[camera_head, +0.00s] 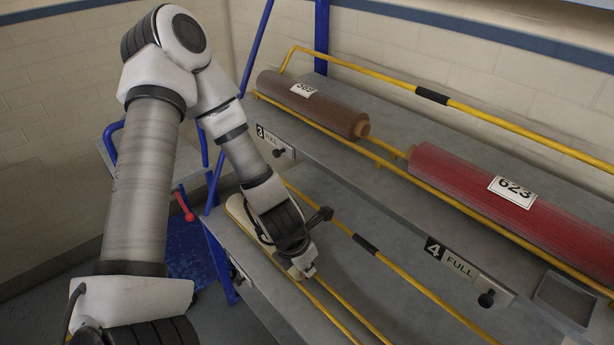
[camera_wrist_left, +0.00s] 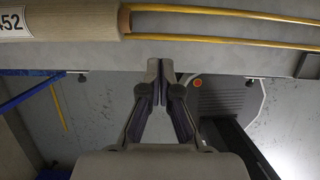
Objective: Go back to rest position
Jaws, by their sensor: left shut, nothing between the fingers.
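My left arm comes in from the left in the head view and reaches down to the lower shelf. Its gripper (camera_head: 304,272) is at the front of that shelf, beside the end of a cream roll (camera_head: 237,206) that the arm partly covers. In the left wrist view the two fingers of the left gripper (camera_wrist_left: 160,70) meet at the tips, with nothing between them. The cream roll (camera_wrist_left: 70,20) is at the upper left there, labelled 452, apart from the fingers. My right gripper is in neither view.
A brown roll (camera_head: 330,113) and a red roll (camera_head: 560,222), labelled 623, lie on the upper shelf between yellow rails (camera_head: 480,115). Blue frame posts (camera_head: 322,35) stand at the shelf end. A red-tipped lever (camera_head: 187,207) is left of the shelves. Floor shows at lower left.

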